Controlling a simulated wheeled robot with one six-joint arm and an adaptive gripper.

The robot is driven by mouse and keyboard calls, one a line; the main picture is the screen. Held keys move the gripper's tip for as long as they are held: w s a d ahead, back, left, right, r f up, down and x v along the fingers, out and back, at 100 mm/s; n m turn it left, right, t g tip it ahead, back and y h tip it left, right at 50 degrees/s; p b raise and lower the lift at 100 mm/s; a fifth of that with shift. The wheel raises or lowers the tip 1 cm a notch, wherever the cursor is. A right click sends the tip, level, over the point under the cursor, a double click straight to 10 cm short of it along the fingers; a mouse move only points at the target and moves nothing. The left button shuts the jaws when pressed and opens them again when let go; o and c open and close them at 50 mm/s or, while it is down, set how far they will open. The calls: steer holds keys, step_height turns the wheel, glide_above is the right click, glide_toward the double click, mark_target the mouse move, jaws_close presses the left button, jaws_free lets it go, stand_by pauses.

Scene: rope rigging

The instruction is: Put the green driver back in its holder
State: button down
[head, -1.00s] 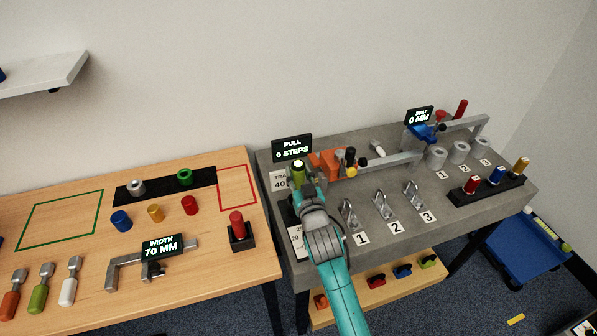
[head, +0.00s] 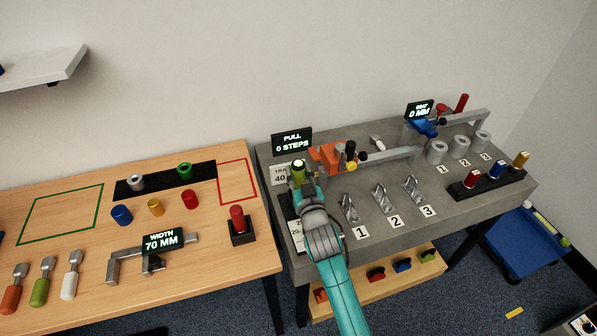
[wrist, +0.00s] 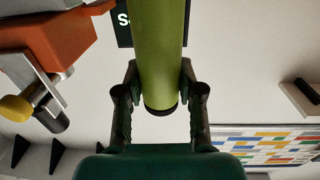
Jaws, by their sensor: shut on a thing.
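My gripper (head: 299,181) is at the left end of the grey bench and shut on a green driver (head: 298,167). In the wrist view the driver (wrist: 160,50) is a long olive-green cylinder between the two fingertips (wrist: 160,98), with a dark end toward my palm. Its far end runs out of the picture. A dark part (head: 291,205) shows on the bench just left of my gripper, mostly hidden by my arm. I cannot tell whether it is the driver's holder or whether the driver touches anything below.
An orange clamp (head: 326,158) with a yellow knob stands close right of my gripper. The PULL display (head: 292,141) is just behind. Several metal bits, grey cylinders and a black rack (head: 487,186) of coloured pins stand further right. The wooden table (head: 200,270) is to the left.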

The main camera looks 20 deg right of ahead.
steer(key=c, duration=0.6)
jaws_free()
steer(key=shift+c, duration=0.2)
steer(key=shift+s+f, duration=0.1)
steer(key=s, duration=1.1)
steer(key=shift+s+a, duration=0.4)
